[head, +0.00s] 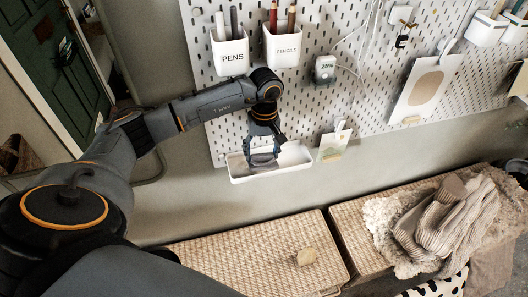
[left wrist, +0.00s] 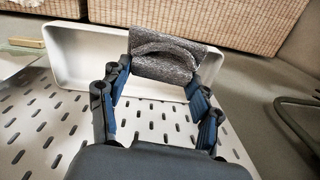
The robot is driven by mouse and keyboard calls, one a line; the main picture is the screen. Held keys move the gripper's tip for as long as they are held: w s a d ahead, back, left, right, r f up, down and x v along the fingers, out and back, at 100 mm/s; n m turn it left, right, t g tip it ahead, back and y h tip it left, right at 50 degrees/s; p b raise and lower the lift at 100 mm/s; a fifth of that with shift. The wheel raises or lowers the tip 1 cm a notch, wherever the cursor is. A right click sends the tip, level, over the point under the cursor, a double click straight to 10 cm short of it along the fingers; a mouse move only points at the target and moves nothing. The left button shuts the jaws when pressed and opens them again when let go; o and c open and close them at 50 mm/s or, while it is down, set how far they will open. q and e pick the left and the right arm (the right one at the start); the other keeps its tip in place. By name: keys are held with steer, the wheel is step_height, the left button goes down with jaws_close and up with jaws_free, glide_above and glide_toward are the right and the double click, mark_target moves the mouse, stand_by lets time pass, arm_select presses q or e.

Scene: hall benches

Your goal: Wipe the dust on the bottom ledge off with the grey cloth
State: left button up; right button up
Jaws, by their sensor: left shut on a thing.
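The bottom ledge (head: 296,160) is a long white tray at the lower edge of the pegboard. It also shows in the left wrist view (left wrist: 78,55). My left gripper (head: 262,161) is over the left-middle part of the ledge, fingers pointing down. In the left wrist view, its fingers (left wrist: 160,76) hold the grey cloth (left wrist: 165,66), a speckled dark grey pad with a raised loop. The cloth lies at or in the ledge; whether it touches the floor of the ledge is unclear. The ledge's left end looks greyish-brown inside; I cannot tell dust from shadow. My right gripper is not in view.
Pens (head: 229,53) and pencils (head: 283,47) cups hang above on the pegboard (head: 375,110). A small card (head: 334,145) is right of the ledge.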

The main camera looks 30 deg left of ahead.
arm_select(q)
steer(key=shift+w+a+r+t+b, duration=0.2)
steer(key=shift+w+r+t+b, duration=0.15)
steer(key=shift+w+r, duration=0.45)
steer(key=f+b, duration=0.1)
steer(key=f, duration=0.1)
steer(key=w+f+b, duration=0.1)
steer(key=f, duration=0.1)
steer(key=shift+f, duration=0.5)
steer(key=shift+s+d, duration=0.1)
steer(key=shift+s, duration=0.2)
steer(key=shift+s+f, duration=0.1)
steer(key=shift+f, duration=0.1)
steer(key=shift+s, duration=0.1)
